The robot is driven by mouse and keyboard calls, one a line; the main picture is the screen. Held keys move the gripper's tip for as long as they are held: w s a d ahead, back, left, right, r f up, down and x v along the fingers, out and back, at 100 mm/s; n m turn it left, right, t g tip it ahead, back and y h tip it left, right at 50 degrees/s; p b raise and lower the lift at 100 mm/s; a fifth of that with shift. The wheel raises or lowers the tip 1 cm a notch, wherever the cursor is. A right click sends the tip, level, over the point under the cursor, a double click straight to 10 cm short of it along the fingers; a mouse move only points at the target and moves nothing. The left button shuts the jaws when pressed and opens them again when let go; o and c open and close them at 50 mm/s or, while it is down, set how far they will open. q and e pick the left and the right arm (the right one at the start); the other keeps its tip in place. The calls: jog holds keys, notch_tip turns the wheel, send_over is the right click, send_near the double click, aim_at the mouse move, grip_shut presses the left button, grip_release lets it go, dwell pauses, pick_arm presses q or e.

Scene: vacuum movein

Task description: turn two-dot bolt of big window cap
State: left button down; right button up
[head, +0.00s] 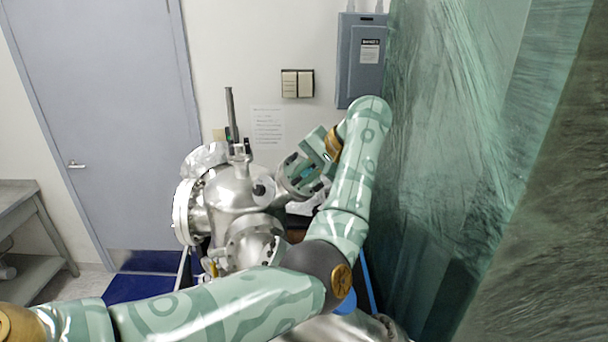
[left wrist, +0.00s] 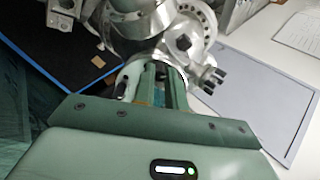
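The steel vacuum chamber (head: 236,190) stands in the middle of the head view. A round flange (head: 290,172), possibly the big window cap, is on its right side, partly hidden by my left gripper (head: 306,172). My arm comes in from the left and bends up and back to it. In the left wrist view, my left gripper's fingers (left wrist: 160,82) are close together and point at the steel parts. Dark bolt ends (left wrist: 211,78) stick out to their right. I cannot make out dots on any bolt, nor whether the fingers touch one. My right gripper is not in view.
A green plastic curtain (head: 490,150) hangs close on the right. A grey electrical box (head: 361,60) and a light switch (head: 297,83) are on the back wall. A grey door (head: 100,110) and a metal bench (head: 30,235) are at the left.

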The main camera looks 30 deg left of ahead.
pick_arm(q)
jog(key=shift+f, duration=0.1)
jog(key=shift+f+m+b, duration=0.1)
jog(key=shift+m+b, duration=0.8)
jog(key=shift+m, duration=0.1)
jog(key=m+b, duration=0.1)
jog(key=m, duration=0.1)
jog(key=shift+m, duration=0.3)
jog(key=m+b, duration=0.1)
jog(key=m, duration=0.1)
jog(key=shift+m, duration=0.4)
jog(key=m+b, duration=0.1)
jog(key=m, duration=0.1)
jog(key=shift+m, duration=0.3)
jog(key=m, duration=0.2)
jog(key=shift+m+y, duration=0.3)
jog(key=shift+m, duration=0.1)
jog(key=m, duration=0.2)
jog(key=shift+m, duration=0.4)
jog(key=m, duration=0.2)
jog(key=m+p, duration=0.1)
jog(key=m, duration=0.2)
jog(key=shift+r+t, duration=0.2)
jog(key=shift+t, duration=0.1)
jog(key=shift+m, duration=0.3)
